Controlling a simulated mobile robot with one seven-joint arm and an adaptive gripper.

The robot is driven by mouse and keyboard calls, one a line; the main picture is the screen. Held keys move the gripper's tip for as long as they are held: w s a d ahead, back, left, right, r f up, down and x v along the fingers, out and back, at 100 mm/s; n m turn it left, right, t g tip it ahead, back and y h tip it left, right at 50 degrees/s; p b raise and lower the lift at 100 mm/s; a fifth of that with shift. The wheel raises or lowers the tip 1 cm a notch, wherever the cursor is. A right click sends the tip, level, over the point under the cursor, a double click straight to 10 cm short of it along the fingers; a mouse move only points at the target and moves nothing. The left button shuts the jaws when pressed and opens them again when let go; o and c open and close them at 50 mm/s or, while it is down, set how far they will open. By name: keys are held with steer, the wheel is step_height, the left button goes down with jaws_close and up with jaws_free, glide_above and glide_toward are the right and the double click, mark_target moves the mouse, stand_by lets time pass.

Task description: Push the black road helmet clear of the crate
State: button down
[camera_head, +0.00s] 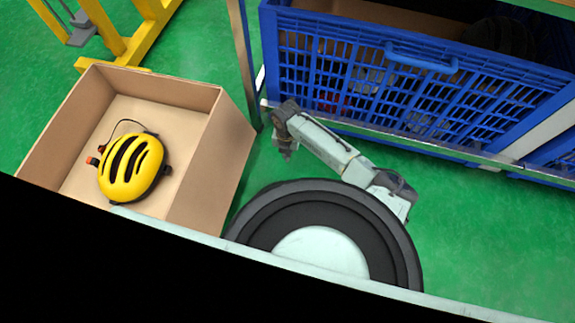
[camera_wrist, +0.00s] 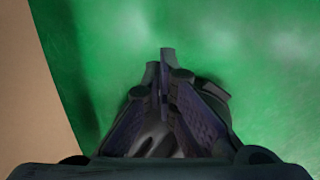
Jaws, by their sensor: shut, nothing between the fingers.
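A dark rounded shape, which looks like the black helmet (camera_head: 503,38), sits inside the blue crate (camera_head: 345,42) at the upper right of the head view. Shadow hides much of its outline. The crate has a lattice front wall and a handle. My gripper (camera_head: 286,153) points down over the green floor, between the cardboard box and the blue crate, apart from both. In the wrist view my gripper (camera_wrist: 160,65) is shut and empty above the floor.
An open cardboard box (camera_head: 231,160) stands at the left with a yellow helmet (camera_head: 133,172) inside. A metal rail (camera_head: 400,143) runs along the crate's front bottom edge. A yellow frame (camera_head: 125,35) stands at the upper left.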

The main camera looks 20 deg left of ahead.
step_height(320, 180, down, 11)
steer(key=b, duration=0.3)
steer(key=shift+s+r, duration=0.1)
steer(key=shift+r, duration=0.1)
steer(key=shift+s+d+r+p, duration=0.15)
steer(key=shift+s+p, duration=0.1)
steer(key=shift+s, duration=0.4)
steer(key=shift+s+d+r+p, duration=0.15)
steer(key=shift+s+p, duration=0.1)
steer(key=shift+s, duration=0.35)
steer(key=shift+s+a, duration=0.1)
steer(key=shift+s, duration=0.55)
steer(key=shift+s, duration=0.1)
